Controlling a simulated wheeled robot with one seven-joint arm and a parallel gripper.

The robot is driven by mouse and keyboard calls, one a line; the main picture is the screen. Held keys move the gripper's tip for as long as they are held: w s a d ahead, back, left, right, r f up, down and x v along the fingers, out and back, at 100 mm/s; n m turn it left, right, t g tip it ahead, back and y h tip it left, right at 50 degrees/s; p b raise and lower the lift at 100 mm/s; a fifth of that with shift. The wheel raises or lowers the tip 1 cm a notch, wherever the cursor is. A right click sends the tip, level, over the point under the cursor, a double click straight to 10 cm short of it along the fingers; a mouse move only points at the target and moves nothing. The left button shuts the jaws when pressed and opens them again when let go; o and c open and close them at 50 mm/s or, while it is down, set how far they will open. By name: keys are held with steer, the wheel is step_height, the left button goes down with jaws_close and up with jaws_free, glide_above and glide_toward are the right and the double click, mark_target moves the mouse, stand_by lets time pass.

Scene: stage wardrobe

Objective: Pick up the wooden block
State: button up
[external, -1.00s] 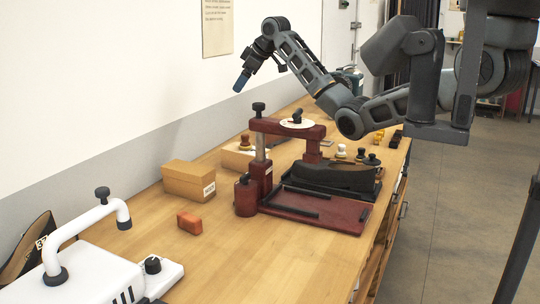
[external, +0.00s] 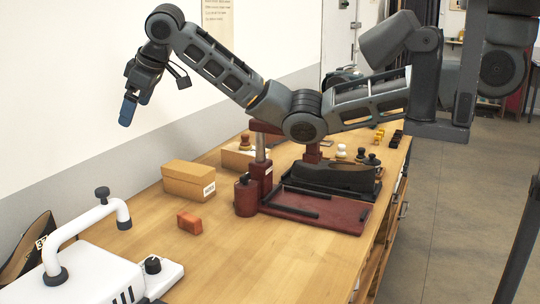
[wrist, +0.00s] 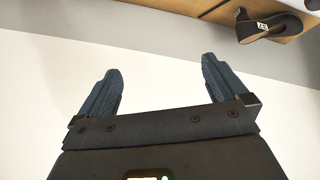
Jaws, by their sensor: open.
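A small reddish-orange block (external: 189,222), which looks like the wooden block, lies on the bench between a tan box and the white machine. My gripper (external: 128,110) is high above the bench by the wall, up and to the left of the block in the external view. In the wrist view my gripper (wrist: 159,66) has its two blue fingers wide apart with nothing between them. The block does not show in the wrist view.
A tan labelled box (external: 188,181) stands behind the block. A dark red press (external: 318,212) stands to its right. A white machine with a curved arm (external: 88,262) is at front left. A dark shoe-like item tagged 37 (wrist: 268,28) shows at the wrist view's top right.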

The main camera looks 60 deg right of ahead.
steer(key=s+d+f+n+g+y, duration=0.15)
steer(key=s+f+n+g, duration=0.35)
steer(key=f, duration=0.7)
steer(key=n+y+p, duration=0.2)
steer(key=n+y, duration=0.1)
steer(key=n, duration=0.4)
glide_above(189, 216)
steer(key=d, duration=0.2)
steer(key=f, duration=1.1)
steer(key=shift+s+d, duration=0.1)
steer(key=shift+s, duration=0.3)
steer(key=shift+p+x, duration=0.45)
steer(key=shift+x, duration=2.95)
steer(key=shift+w+d, duration=0.1)
steer(key=shift+d, duration=0.05)
steer(key=c, duration=1)
steer(key=shift+o, duration=0.2)
